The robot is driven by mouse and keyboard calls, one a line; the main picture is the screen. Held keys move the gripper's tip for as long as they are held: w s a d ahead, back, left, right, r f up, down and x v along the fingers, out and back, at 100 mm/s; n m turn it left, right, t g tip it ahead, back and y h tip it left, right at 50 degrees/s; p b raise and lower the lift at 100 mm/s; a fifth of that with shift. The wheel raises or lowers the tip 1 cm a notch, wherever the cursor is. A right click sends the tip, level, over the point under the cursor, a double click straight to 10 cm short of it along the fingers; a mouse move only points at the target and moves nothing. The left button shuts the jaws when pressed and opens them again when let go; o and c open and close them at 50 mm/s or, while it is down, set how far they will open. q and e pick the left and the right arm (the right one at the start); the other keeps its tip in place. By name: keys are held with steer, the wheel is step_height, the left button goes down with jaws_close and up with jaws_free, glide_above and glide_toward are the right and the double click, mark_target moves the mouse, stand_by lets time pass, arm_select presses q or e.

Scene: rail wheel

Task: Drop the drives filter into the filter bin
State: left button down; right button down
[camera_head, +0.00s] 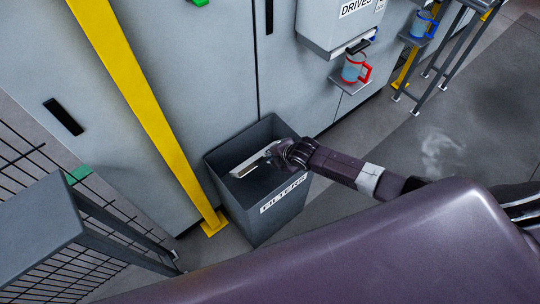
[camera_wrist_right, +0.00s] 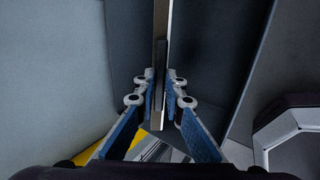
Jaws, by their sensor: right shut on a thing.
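The drives filter (camera_head: 245,165) is a thin, pale, flat piece. It is held over the opening of the filter bin (camera_head: 255,222), a dark grey open-topped box with a "FILTERS" label. My right gripper (camera_head: 270,157) is shut on the filter at its right end, within the bin's outline in the head view. In the right wrist view the filter (camera_wrist_right: 161,45) stands edge-on between the two blue-padded fingers of my right gripper (camera_wrist_right: 162,98). How far the filter is above or below the rim I cannot tell exactly. My left gripper is not in view.
A yellow post (camera_head: 135,85) stands left of the bin. Grey cabinets (camera_head: 215,70) rise behind it. A "DRIVES" box (camera_head: 330,22) hangs at the top, with a red-handled mug (camera_head: 352,68) on a small shelf below. A mesh-sided grey frame (camera_head: 45,215) stands at lower left.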

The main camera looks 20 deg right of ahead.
steer(key=shift+f+b, duration=1.8)
steer(key=shift+f, duration=0.75)
steer(key=c, duration=1.9)
jaws_free()
steer(key=shift+c, duration=0.2)
steer(key=v, duration=1.2)
steer(key=shift+r, duration=0.15)
step_height(320, 180, up, 8)
steer(key=p, duration=0.8)
